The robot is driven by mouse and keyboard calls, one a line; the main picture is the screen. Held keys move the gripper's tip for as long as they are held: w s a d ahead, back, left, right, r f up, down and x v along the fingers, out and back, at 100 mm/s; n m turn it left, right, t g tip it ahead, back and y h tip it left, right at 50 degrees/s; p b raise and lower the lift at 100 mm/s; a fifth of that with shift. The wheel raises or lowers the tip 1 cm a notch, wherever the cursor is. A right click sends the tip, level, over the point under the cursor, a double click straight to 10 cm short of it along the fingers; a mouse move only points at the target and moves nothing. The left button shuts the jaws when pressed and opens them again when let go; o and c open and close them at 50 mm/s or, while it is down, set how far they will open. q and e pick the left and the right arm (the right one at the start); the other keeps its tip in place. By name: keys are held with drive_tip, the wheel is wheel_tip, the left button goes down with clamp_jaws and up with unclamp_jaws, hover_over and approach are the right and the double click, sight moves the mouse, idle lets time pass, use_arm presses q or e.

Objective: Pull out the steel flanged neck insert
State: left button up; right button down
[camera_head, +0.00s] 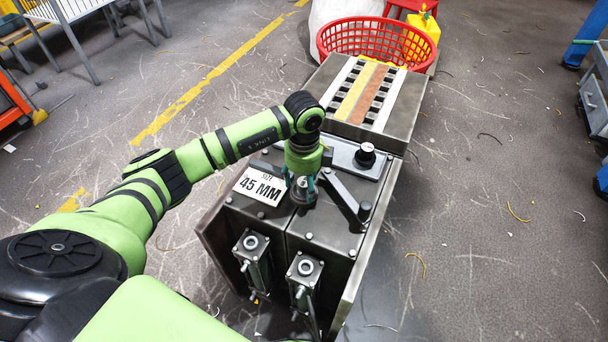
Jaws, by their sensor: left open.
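The steel flanged neck insert (302,186) sits in the top of the grey metal machine (325,228), just right of the "45 MM" label plate (261,186). My left gripper (303,184) points down right over it, with its fingers around or beside the insert's top; I cannot tell whether they touch it. The left gripper is open. Its body and wrist hide part of the insert. My right gripper does not show.
A lever arm (342,194) and a black knob (366,153) stand close right of the insert. Behind are a slatted conveyor (372,95), a red basket (376,42) and a yellow jerry can (426,25). Floor at right is mostly clear.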

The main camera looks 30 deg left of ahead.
sight(304, 182)
use_arm(q)
drive_tip(key=shift+c, duration=0.4)
clamp_jaws()
drive_tip(key=shift+r+p, duration=0.7)
drive_tip(key=shift+p, duration=0.1)
idle(0.3)
drive_tip(key=shift+r+p, duration=2.2)
drive_tip(key=shift+r, duration=0.2)
